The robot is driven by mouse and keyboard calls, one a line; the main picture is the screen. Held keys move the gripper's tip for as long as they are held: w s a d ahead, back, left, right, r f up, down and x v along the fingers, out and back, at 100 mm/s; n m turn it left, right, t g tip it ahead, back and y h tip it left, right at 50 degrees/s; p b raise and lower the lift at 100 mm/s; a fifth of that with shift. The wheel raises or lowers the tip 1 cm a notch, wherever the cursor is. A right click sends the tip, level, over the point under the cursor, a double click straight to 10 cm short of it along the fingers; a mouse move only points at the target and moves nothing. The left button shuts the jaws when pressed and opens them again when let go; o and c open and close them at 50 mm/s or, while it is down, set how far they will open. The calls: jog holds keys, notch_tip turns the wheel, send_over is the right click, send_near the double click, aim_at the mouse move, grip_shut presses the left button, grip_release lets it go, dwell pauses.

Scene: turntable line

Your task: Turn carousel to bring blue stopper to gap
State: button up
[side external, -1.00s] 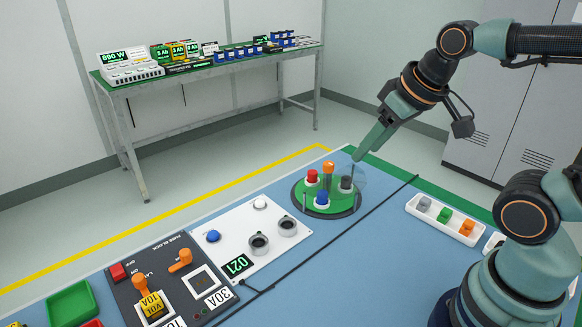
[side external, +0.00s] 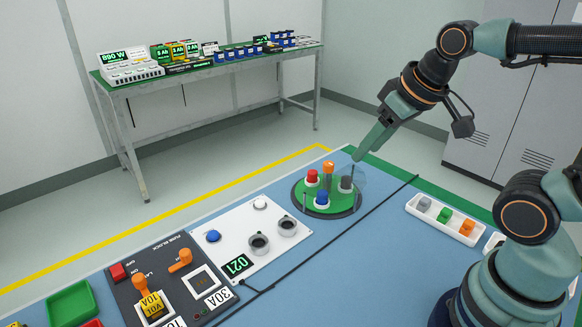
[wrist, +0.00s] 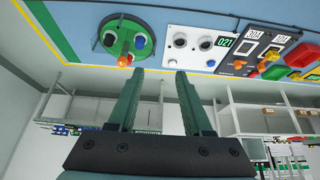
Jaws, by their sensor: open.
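The carousel (side external: 335,207) is a round green disc with a dark rim on the blue bench. The blue stopper (side external: 322,196) stands upright at its front, on a white base. A red stopper (side external: 312,176), an orange one (side external: 328,166) and a grey one (side external: 346,183) stand around it. In the wrist view the carousel (wrist: 108,24) is at the upper left, with the blue stopper (wrist: 140,42) on its right side. My gripper (wrist: 160,72) is open and empty. In the side view its tip (side external: 357,157) is above the carousel's back right edge, near a thin post and a faint clear guard.
A white panel (side external: 245,215) with a blue knob and two grey round sockets lies left of the carousel. A white tray (side external: 420,214) of coloured pieces is at the right. A black cable (side external: 330,231) crosses the bench in front of the carousel. A dark fuse panel (side external: 140,283) is farther left.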

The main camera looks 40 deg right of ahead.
jog(key=shift+o, duration=0.3)
jog(key=shift+o, duration=1.1)
jog(key=m+g, duration=0.2)
jog(key=g, duration=0.4)
send_over(329, 163)
notch_tip(329, 163, down, 5)
notch_tip(329, 163, down, 11)
jog(key=shift+f, duration=0.1)
grip_shut()
